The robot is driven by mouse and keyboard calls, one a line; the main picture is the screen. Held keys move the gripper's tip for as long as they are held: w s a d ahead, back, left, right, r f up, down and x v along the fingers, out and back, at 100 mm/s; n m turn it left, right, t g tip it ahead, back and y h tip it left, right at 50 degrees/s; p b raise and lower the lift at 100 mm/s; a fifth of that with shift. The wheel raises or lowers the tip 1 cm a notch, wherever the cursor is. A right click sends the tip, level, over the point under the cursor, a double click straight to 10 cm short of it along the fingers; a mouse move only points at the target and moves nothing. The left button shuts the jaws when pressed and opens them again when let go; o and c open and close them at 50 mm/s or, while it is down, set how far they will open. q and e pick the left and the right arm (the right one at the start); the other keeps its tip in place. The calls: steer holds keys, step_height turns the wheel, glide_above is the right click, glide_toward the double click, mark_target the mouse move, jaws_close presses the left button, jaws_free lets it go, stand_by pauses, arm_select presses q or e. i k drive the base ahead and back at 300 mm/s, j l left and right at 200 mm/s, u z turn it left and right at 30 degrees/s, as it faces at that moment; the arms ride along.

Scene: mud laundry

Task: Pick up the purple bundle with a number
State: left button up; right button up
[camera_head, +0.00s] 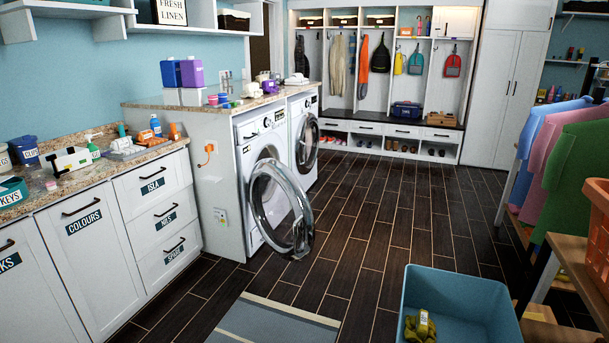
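A small purple bundle-like thing (270,87) lies on the counter above the washing machines, near the wall side. It is too small for me to read any number on it. A whitish bundle-like thing (251,90) lies just left of it, and another pale one (296,79) lies to its right. An olive-green bundle (420,328) with a pale tag lies in the blue bin (470,290) at the bottom. Neither of my grippers shows in the head view.
The front washer's round door (281,209) hangs open into the floor space. A grey mat (268,322) lies on the dark floor (385,215), which is largely clear. A clothes rail with hanging shirts (575,160) and a wooden bench (575,255) stand right.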

mark_target(268, 86)
steer(key=i+j, duration=0.15)
steer(key=j, duration=0.2)
steer(key=i+j, duration=0.2)
steer(key=j, duration=0.15)
steer(key=i+j, duration=0.15)
steer(key=j, duration=0.15)
steer(key=i+j+z, duration=0.1)
steer(key=j, duration=0.25)
steer(key=i+j, duration=0.25)
steer(key=j, duration=0.1)
